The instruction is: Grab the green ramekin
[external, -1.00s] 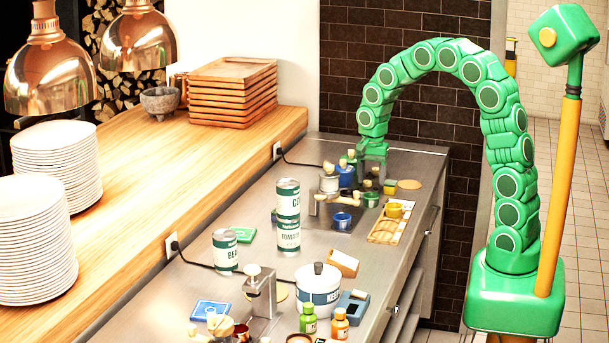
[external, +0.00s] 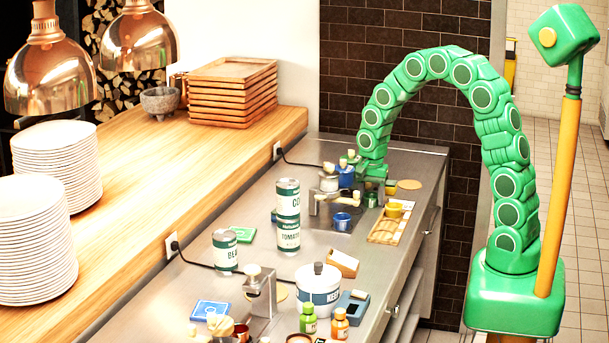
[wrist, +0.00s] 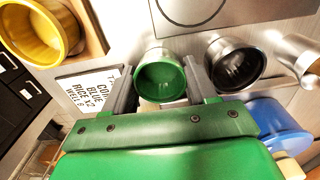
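The green ramekin (wrist: 160,76) stands upright in the wrist view, its open rim facing the camera. My gripper (wrist: 159,68) is open, with one grey finger on each side of the ramekin. I cannot tell whether either finger touches it. In the external view my gripper (external: 371,182) is low over the far part of the steel counter, and the ramekin is mostly hidden by it.
A black cup (wrist: 236,64) stands close to the right finger, and a blue bowl (wrist: 280,125) is nearby. A yellow ramekin (wrist: 40,30) sits on a wooden tray (external: 384,232). A printed card (wrist: 88,92) lies left of my gripper. Stacked cans (external: 288,215) stand nearer.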

